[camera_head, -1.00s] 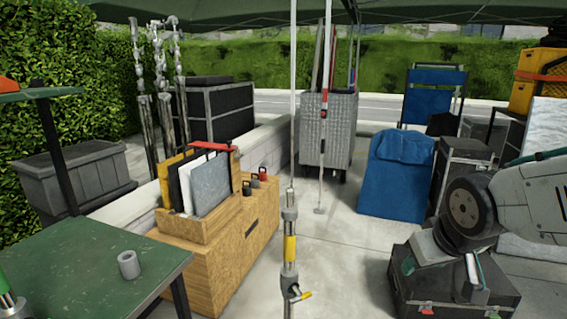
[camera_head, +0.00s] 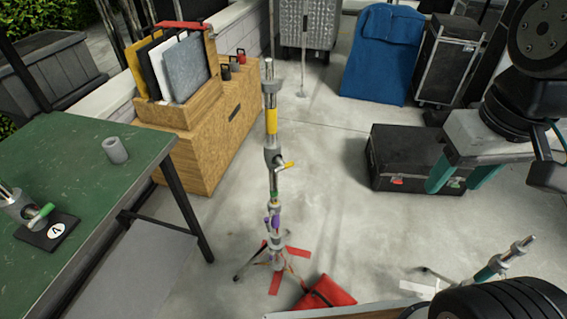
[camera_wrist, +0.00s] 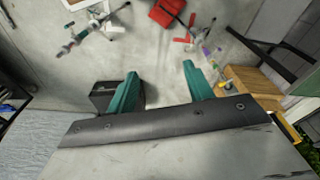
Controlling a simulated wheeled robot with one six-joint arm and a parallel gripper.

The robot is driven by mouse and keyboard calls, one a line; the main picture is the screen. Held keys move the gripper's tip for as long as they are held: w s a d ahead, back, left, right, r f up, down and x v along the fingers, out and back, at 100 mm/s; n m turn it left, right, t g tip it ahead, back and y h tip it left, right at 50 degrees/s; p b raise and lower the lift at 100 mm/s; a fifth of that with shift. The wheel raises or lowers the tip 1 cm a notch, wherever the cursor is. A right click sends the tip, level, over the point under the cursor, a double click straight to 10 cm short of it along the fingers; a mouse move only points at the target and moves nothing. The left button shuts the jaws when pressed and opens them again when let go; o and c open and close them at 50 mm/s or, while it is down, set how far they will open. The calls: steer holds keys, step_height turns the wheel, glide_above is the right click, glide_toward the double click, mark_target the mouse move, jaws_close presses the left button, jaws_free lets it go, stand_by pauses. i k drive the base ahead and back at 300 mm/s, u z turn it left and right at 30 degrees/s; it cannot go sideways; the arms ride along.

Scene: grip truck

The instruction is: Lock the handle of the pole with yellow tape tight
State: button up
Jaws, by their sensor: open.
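The pole with yellow tape (camera_head: 271,122) stands upright on the floor in the middle of the head view, with a small yellow-tipped handle (camera_head: 284,165) sticking out to the right below the tape. Purple and green marks show lower on the pole. In the wrist view this pole (camera_wrist: 205,52) appears small at the upper right. My gripper (camera_head: 455,180) is at the right of the head view, apart from the pole. Its two teal fingers are spread and empty in the wrist view (camera_wrist: 158,82). Whether the handle is tight cannot be told.
A red bag (camera_head: 328,292) lies by the pole's base, with red tape on the floor. A green table (camera_head: 90,190) and a wooden box (camera_head: 205,140) stand left. A black case (camera_head: 400,160) stands right of the pole. Another stand (camera_head: 495,265) is at lower right.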

mark_target(282, 165)
steer(key=k, duration=1.3)
steer(key=z, duration=0.45)
steer(key=i, duration=0.8)
steer(key=z, duration=0.05)
